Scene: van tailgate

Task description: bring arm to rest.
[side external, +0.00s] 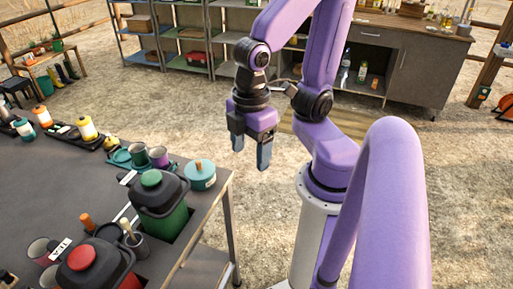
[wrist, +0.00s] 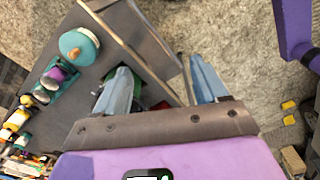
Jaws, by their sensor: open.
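My gripper (side external: 251,153) points down in the side external view, with its blue fingers apart and nothing between them. It hangs in the air to the right of the grey table (side external: 60,167), beyond the table's edge. In the wrist view, my gripper's two fingers (wrist: 160,92) show spread, with the table corner and the ground below them. My arm is bent, with the purple links raised above the base.
On the table stand a teal pot (side external: 200,176) near the corner, a green-lidded container (side external: 159,205), a red-lidded container (side external: 92,268) and several cups and bottles. Shelves (side external: 185,40) and a cabinet (side external: 400,62) stand behind. Open ground lies between.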

